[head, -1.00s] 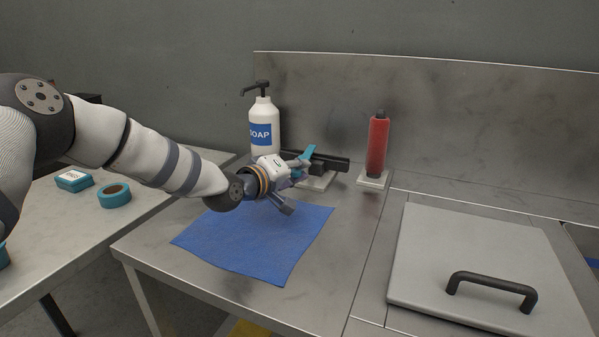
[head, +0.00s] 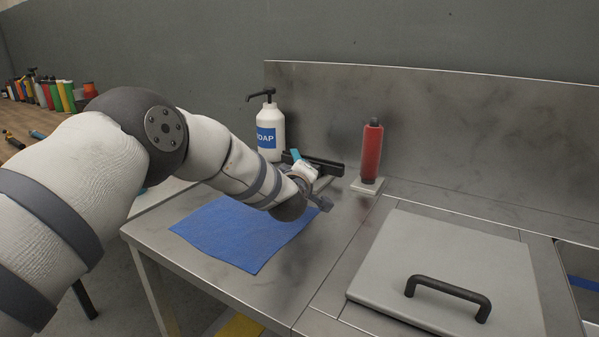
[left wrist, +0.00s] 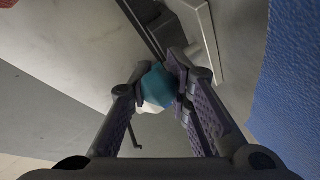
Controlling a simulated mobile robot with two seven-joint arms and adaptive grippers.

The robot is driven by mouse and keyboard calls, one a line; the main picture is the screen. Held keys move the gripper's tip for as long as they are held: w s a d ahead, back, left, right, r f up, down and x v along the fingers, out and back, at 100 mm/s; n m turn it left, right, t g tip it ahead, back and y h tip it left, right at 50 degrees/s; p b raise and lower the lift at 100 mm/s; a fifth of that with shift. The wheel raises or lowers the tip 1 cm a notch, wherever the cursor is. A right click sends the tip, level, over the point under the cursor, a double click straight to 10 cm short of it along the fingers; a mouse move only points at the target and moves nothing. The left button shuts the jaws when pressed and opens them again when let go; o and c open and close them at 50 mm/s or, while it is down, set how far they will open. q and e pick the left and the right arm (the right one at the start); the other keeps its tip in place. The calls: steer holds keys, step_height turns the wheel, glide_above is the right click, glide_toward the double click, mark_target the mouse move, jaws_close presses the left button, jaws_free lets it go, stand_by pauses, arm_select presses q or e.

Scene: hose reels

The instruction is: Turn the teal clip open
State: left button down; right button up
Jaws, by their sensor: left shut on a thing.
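The teal clip (head: 296,154) is at the back of the steel bench, by a black bar (head: 326,164) on a pale base plate. In the head view my left wrist and gripper (head: 302,170) cover most of it, and only a small teal part shows. In the left wrist view the teal clip (left wrist: 158,86) sits between the two fingertips of my left gripper (left wrist: 160,84), which is shut on it. The bar (left wrist: 144,28) runs just beyond the fingertips. My right gripper is not in view.
A white soap bottle (head: 270,130) stands behind the clip to the left. A red bottle (head: 371,152) stands on a small plate to the right. A blue cloth (head: 240,234) lies in front. A lid with a black handle (head: 447,291) is at front right.

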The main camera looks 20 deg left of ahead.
arm_select(q)
steer(key=shift+w+d+f+n+y, duration=0.15)
steer(key=shift+d+n+y, duration=0.2)
steer(key=shift+n+y, duration=0.25)
steer(key=shift+w+d+n+g+y+b, duration=0.1)
steer(key=shift+n+g+y+b, duration=0.25)
steer(key=shift+y, duration=0.35)
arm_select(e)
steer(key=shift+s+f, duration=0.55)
arm_select(q)
steer(key=shift+d+n+y, duration=0.1)
steer(key=shift+n+y, duration=0.15)
steer(key=shift+y, duration=0.05)
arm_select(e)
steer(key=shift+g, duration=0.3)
arm_select(q)
steer(key=c, duration=1.6)
jaws_free()
steer(key=shift+r, duration=0.2)
steer(key=shift+c, duration=0.2)
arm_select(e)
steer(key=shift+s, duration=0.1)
arm_select(q)
steer(key=v, duration=1.2)
steer(key=shift+r, duration=0.1)
